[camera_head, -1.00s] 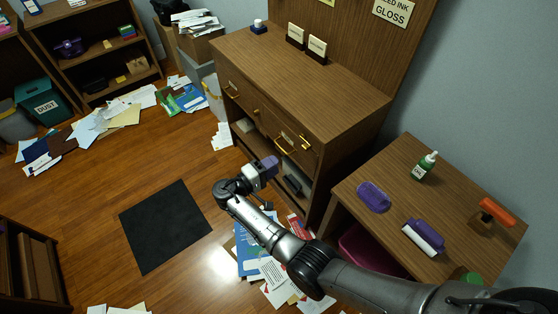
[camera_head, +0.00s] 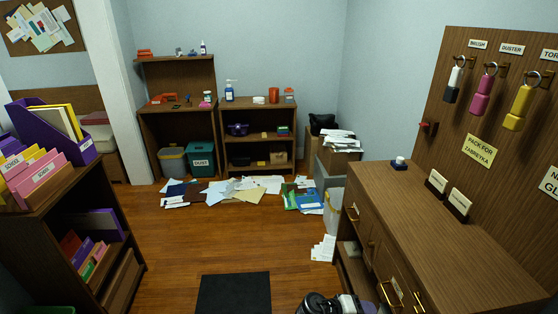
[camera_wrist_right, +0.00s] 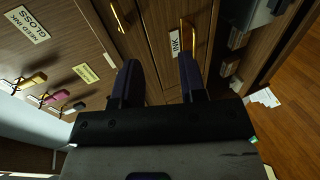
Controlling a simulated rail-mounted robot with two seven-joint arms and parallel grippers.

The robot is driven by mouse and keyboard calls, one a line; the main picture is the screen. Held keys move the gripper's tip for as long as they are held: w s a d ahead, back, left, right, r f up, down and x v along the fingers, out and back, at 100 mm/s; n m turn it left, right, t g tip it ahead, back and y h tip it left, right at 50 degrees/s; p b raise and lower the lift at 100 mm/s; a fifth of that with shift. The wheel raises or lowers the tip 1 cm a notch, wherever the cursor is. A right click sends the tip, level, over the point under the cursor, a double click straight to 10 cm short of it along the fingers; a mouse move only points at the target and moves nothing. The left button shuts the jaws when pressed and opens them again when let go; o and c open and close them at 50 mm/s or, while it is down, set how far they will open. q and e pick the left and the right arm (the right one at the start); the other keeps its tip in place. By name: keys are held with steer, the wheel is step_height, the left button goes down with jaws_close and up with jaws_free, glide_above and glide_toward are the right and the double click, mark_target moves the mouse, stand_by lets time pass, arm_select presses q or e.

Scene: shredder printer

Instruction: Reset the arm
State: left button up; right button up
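My right arm's end (camera_head: 335,303) shows only in part at the bottom edge of the head view, beside the front of the wooden cabinet. In the right wrist view my right gripper (camera_wrist_right: 160,62) has its two dark fingers apart, with nothing between them. Past the fingertips is the wooden cabinet front, with a gold handle (camera_wrist_right: 189,45) and a small white label (camera_wrist_right: 174,42). I cannot tell how far the fingertips are from it. My left gripper is in neither view.
The wooden cabinet (camera_head: 425,235) stands at the right, below a board with hanging key tags (camera_head: 480,95). A folder shelf (camera_head: 70,215) stands at the left. A black mat (camera_head: 234,293) lies on open floor. Papers (camera_head: 240,190) litter the floor before the back shelves.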

steer(key=w+a+r+m+t+y, duration=0.1)
steer(key=a+r+t+y, duration=0.1)
steer(key=r+y, duration=0.25)
steer(key=w+a+r+t+y, duration=0.2)
steer(key=r+t+y, duration=0.15)
steer(key=r, duration=0.25)
steer(key=s+a+r+t+y+p, duration=0.1)
steer(key=s+r+t+y+p, duration=0.15)
steer(key=s+r+y, duration=0.4)
steer(key=s+d+f+n+g+p, duration=0.1)
steer(key=s+f+g+p, duration=0.3)
steer(key=s, duration=1.3)
steer(key=s+d+f+n+g+p, duration=0.15)
steer(key=s+f+p, duration=0.35)
steer(key=s, duration=1.2)
step_height(320, 180, up, 38)
steer(key=p, duration=3.7)
steer(key=shift+w+a+f, duration=0.15)
steer(key=shift+a+f, duration=0.05)
steer(key=shift+a, duration=0.05)
